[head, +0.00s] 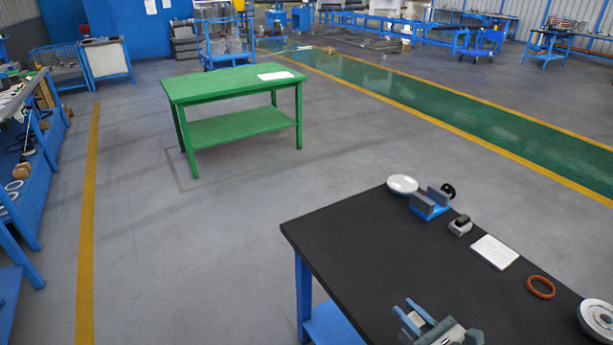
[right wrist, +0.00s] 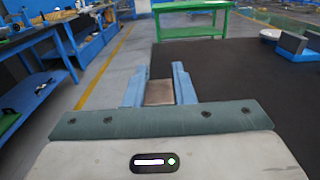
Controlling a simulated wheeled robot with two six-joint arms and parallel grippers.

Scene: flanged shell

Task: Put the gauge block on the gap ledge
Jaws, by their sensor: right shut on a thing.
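My right gripper (head: 412,308) is low in the head view, over the near part of the dark table. In the right wrist view its two blue fingers (right wrist: 158,82) are shut on a small brownish metallic block (right wrist: 159,92), which I take to be the gauge block. In the head view I cannot make the block out clearly. A blue base with two grey uprights and a gap between them, perhaps the gap ledge (head: 431,204), stands at the table's far side, well apart from the gripper. Part of it shows in the right wrist view (right wrist: 291,44). My left gripper is not in view.
On the dark table (head: 350,245) are a white disc (head: 402,184), a small grey-black item (head: 460,226), a white plate (head: 495,252), an orange ring (head: 541,287) and a round flanged part (head: 597,318). The table's left and middle are clear. A green bench (head: 225,84) stands beyond.

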